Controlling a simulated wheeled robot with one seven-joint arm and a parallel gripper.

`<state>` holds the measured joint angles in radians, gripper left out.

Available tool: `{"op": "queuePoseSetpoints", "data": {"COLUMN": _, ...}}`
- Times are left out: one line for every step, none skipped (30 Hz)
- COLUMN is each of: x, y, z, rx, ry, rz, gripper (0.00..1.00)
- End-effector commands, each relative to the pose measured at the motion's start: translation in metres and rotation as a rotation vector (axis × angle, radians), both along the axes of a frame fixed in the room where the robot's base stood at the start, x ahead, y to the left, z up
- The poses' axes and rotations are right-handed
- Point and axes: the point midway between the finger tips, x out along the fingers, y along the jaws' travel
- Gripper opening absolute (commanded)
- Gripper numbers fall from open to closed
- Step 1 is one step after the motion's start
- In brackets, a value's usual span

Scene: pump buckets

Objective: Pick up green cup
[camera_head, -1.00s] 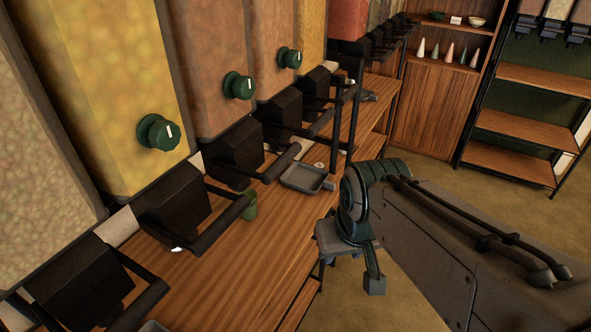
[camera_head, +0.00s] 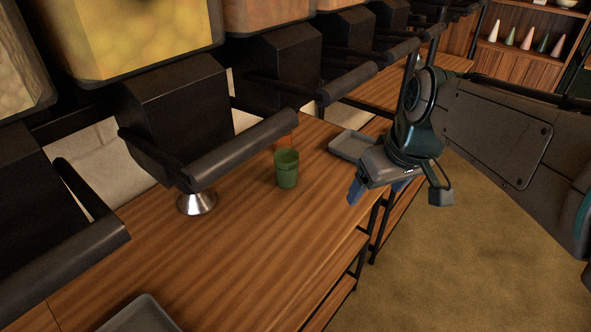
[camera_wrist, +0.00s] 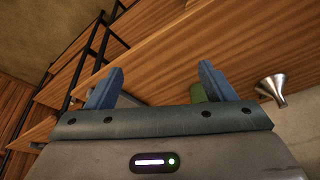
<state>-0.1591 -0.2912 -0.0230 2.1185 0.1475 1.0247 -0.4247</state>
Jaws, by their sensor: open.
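The green cup (camera_head: 286,170) stands upright on the wooden counter (camera_head: 230,255), just in front of a black dispenser's bar. Its rim and most of its side show in the head view. My gripper (camera_head: 372,190) is to the right of the cup, apart from it, near the counter's front edge. In the wrist view its two blue fingers (camera_wrist: 158,85) are spread with nothing between them. The cup (camera_wrist: 198,93) shows there partly hidden behind the right finger.
Black dispensers with long bars, one of them (camera_head: 175,120) left of the cup, line the counter's back. A silver funnel-shaped spout (camera_head: 197,202) is left of the cup. A grey tray (camera_head: 350,146) lies behind my gripper; another (camera_head: 140,316) is at the front left. The counter in front of the cup is clear.

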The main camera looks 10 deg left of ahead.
Motion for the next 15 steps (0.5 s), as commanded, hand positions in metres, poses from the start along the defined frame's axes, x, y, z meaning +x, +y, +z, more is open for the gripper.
{"op": "queuePoseSetpoints", "data": {"x": 0.008, "y": 0.008, "z": -0.025, "rx": 0.002, "ry": -0.004, "rz": 0.042, "gripper": 0.76}}
{"op": "queuePoseSetpoints", "data": {"x": 0.013, "y": 0.013, "z": -0.03, "rx": 0.005, "ry": -0.008, "rz": 0.066, "gripper": 0.76}}
{"op": "queuePoseSetpoints", "data": {"x": 0.018, "y": 0.019, "z": -0.038, "rx": 0.007, "ry": -0.011, "rz": 0.1, "gripper": 0.76}}
{"op": "queuePoseSetpoints", "data": {"x": 0.022, "y": 0.024, "z": -0.043, "rx": 0.009, "ry": -0.015, "rz": 0.126, "gripper": 0.76}}
{"op": "queuePoseSetpoints", "data": {"x": 0.027, "y": 0.029, "z": -0.049, "rx": 0.011, "ry": -0.019, "rz": 0.151, "gripper": 0.76}}
{"op": "queuePoseSetpoints", "data": {"x": 0.032, "y": 0.035, "z": -0.056, "rx": 0.013, "ry": -0.024, "rz": 0.184, "gripper": 0.76}}
{"op": "queuePoseSetpoints", "data": {"x": 0.036, "y": 0.04, "z": -0.061, "rx": 0.015, "ry": -0.028, "rz": 0.209, "gripper": 0.76}}
{"op": "queuePoseSetpoints", "data": {"x": 0.039, "y": 0.045, "z": -0.066, "rx": 0.017, "ry": -0.031, "rz": 0.233, "gripper": 0.76}}
{"op": "queuePoseSetpoints", "data": {"x": 0.044, "y": 0.05, "z": -0.072, "rx": 0.019, "ry": -0.036, "rz": 0.264, "gripper": 0.76}}
{"op": "queuePoseSetpoints", "data": {"x": 0.047, "y": 0.055, "z": -0.077, "rx": 0.02, "ry": -0.04, "rz": 0.285, "gripper": 0.76}}
{"op": "queuePoseSetpoints", "data": {"x": 0.05, "y": 0.059, "z": -0.08, "rx": 0.022, "ry": -0.044, "rz": 0.305, "gripper": 0.76}}
{"op": "queuePoseSetpoints", "data": {"x": 0.054, "y": 0.064, "z": -0.085, "rx": 0.025, "ry": -0.049, "rz": 0.331, "gripper": 0.76}}
{"op": "queuePoseSetpoints", "data": {"x": 0.056, "y": 0.067, "z": -0.088, "rx": 0.026, "ry": -0.051, "rz": 0.347, "gripper": 0.76}}
{"op": "queuePoseSetpoints", "data": {"x": 0.058, "y": 0.07, "z": -0.09, "rx": 0.026, "ry": -0.054, "rz": 0.363, "gripper": 0.76}}
{"op": "queuePoseSetpoints", "data": {"x": 0.06, "y": 0.073, "z": -0.093, "rx": 0.028, "ry": -0.057, "rz": 0.38, "gripper": 0.76}}
